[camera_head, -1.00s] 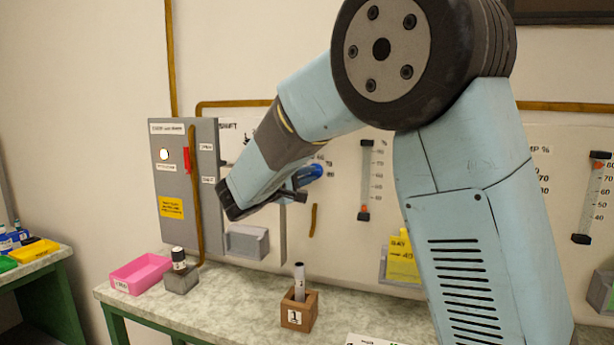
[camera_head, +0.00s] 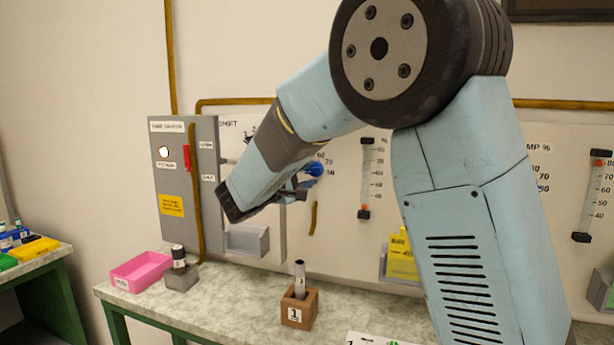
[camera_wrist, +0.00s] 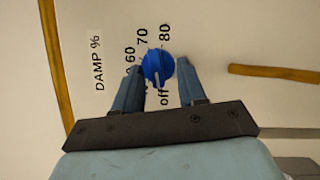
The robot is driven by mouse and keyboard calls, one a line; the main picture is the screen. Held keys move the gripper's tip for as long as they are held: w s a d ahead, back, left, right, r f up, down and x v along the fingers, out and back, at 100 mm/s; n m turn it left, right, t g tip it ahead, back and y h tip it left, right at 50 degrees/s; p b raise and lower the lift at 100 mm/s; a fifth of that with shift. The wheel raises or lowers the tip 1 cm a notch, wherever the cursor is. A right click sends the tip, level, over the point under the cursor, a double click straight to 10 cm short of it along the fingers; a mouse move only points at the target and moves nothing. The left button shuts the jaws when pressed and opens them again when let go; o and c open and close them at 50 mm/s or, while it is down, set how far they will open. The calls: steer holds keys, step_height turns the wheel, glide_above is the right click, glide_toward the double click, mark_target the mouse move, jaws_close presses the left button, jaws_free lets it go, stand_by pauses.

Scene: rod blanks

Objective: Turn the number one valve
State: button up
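A blue round valve knob (camera_wrist: 158,68) is on the pale wall panel, beside a "DAMP %" scale marked off, 60, 70 and 80. It also shows in the head view (camera_head: 314,169), partly covered by my gripper. In the wrist view my gripper (camera_wrist: 160,67) is open, with one finger on each side of the knob. The left finger is very close to the knob's edge; I cannot tell whether it touches. A gap shows between the knob and the right finger. No number for this valve is readable.
A grey cabinet (camera_head: 172,215) with a red lever (camera_head: 187,158) stands left of my gripper. Below, the bench (camera_head: 235,300) carries a pink tray (camera_head: 140,272), a grey block (camera_head: 180,278) and a wooden block (camera_head: 298,310) holding a rod. A slider gauge (camera_head: 367,178) is to the right.

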steer(key=shift+a, duration=0.1)
steer(key=v, duration=1.3)
steer(key=shift+s+a, duration=0.2)
steer(key=shift+s, duration=0.1)
steer(key=shift+d, duration=0.1)
steer(key=s+d+f+m+g+y, duration=0.25)
steer(key=d+g, duration=0.25)
steer(key=d, duration=0.7)
steer(key=s+d+f+m+g+y, duration=0.15)
steer(key=s+d+g, duration=0.25)
steer(key=d, duration=0.9)
steer(key=s+d+f+m+y, duration=0.1)
steer(key=s+d+m+y, duration=0.2)
steer(key=s, duration=0.5)
steer(key=s+d+f+m+y, duration=0.2)
steer(key=s+d+m+y, duration=0.1)
steer(key=s, duration=0.6)
steer(key=m+y, duration=0.1)
steer(key=y, duration=0.1)
steer(key=shift+m+t+y, duration=0.3)
